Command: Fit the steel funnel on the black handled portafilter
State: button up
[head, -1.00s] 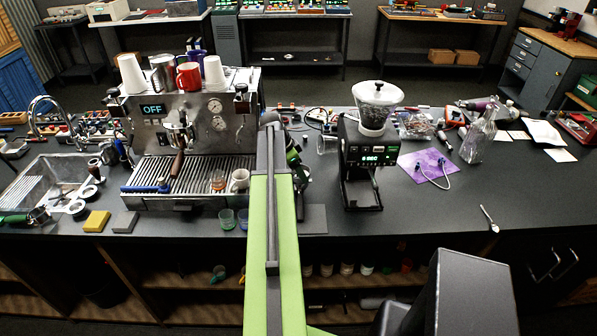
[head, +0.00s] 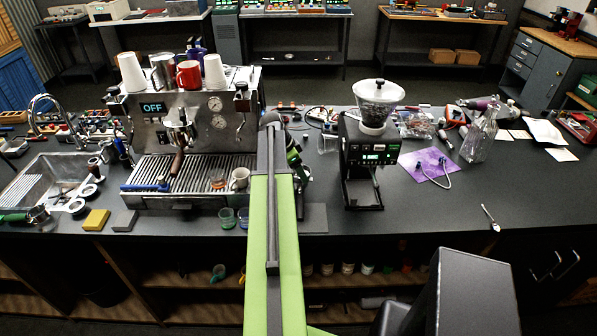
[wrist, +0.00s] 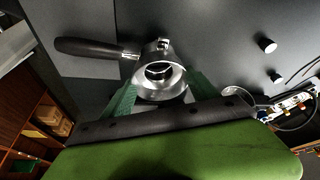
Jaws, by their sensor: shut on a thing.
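My gripper (wrist: 162,88) has its green fingers on both sides of the steel funnel (wrist: 158,82), a shiny open ring, and is shut on it. The dark-handled portafilter (wrist: 88,48) lies on the grey counter in the wrist view, its handle pointing left. Its steel head is at and just behind the funnel, which covers most of it. The two overlap in the picture; I cannot tell whether the funnel rests on the portafilter or is just above it.
The grinder (head: 362,155) stands to the right. A clear ring-like thing (wrist: 238,95) lies right of my gripper. The front right counter is mostly clear.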

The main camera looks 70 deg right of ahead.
jog(key=o, duration=1.5)
jog(key=shift+c, duration=0.2)
jog(key=p+v, duration=1.6)
jog(key=v, duration=0.1)
jog(key=shift+r, duration=0.2)
jog(key=shift+w, duration=0.15)
